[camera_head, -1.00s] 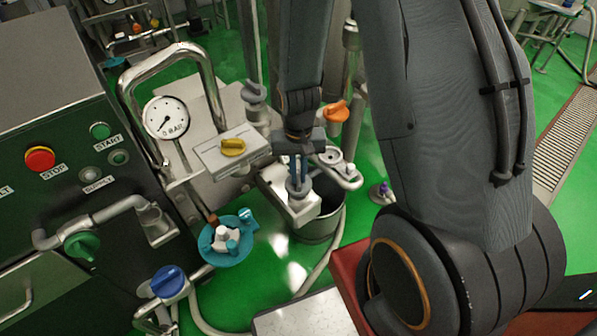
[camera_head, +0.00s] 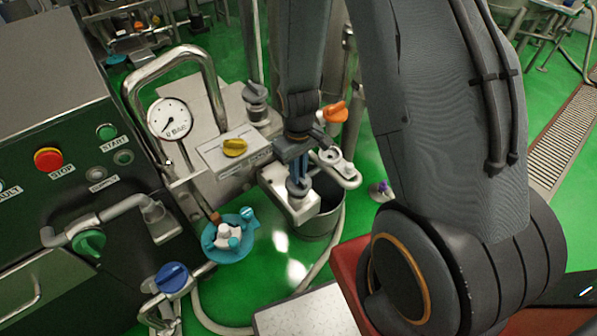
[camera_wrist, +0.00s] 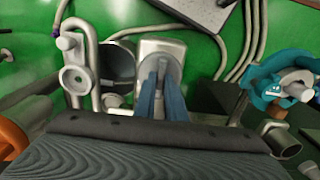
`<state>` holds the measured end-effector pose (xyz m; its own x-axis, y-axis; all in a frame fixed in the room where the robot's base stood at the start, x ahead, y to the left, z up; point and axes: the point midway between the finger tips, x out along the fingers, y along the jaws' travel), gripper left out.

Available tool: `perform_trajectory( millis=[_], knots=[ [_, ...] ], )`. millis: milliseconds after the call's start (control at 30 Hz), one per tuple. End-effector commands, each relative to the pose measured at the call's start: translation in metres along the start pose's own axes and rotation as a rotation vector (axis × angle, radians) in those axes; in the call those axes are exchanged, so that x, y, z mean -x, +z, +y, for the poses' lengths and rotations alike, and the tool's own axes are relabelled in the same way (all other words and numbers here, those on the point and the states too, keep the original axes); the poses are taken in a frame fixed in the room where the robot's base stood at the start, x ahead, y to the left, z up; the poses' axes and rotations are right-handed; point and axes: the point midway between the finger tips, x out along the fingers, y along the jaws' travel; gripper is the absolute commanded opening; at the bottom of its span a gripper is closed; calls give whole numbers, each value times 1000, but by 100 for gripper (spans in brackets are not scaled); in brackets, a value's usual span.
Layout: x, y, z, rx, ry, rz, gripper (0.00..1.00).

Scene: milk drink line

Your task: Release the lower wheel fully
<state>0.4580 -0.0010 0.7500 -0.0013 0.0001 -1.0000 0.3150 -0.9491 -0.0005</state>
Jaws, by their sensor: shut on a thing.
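A small grey wheel (camera_wrist: 170,67) sits on top of a pale metal block in the wrist view. In the head view the wheel (camera_head: 298,187) shows just under my fingers. My gripper (camera_head: 298,178) points down with its blue fingers closed on this wheel. The fingers also show in the wrist view (camera_wrist: 160,82) and hide part of the wheel. The pale block (camera_head: 297,208) stands beside a dark bucket. I cannot tell how far the wheel is turned.
A metal lever arm with a round eye (camera_head: 331,156) lies close right of my gripper. An orange handle (camera_head: 334,112) is behind it. A yellow knob (camera_head: 235,147), a pressure gauge (camera_head: 170,118) and a teal clamp ring (camera_head: 231,240) stand left. The bucket (camera_head: 322,222) is below.

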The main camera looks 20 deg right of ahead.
Motion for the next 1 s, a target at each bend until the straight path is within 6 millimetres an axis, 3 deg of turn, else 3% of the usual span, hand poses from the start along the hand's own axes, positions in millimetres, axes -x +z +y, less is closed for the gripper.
perform_trajectory(
  millis=[400,433,533,867,1000],
  knots=[
    [1,-1,0,11,1,3,0],
    [1,-1,0,11,1,3,12],
    [1,-1,0,11,1,3,29],
    [2,-1,0,9,1,2,29],
    [10,-2,0,9,2,5,29]
  ],
)
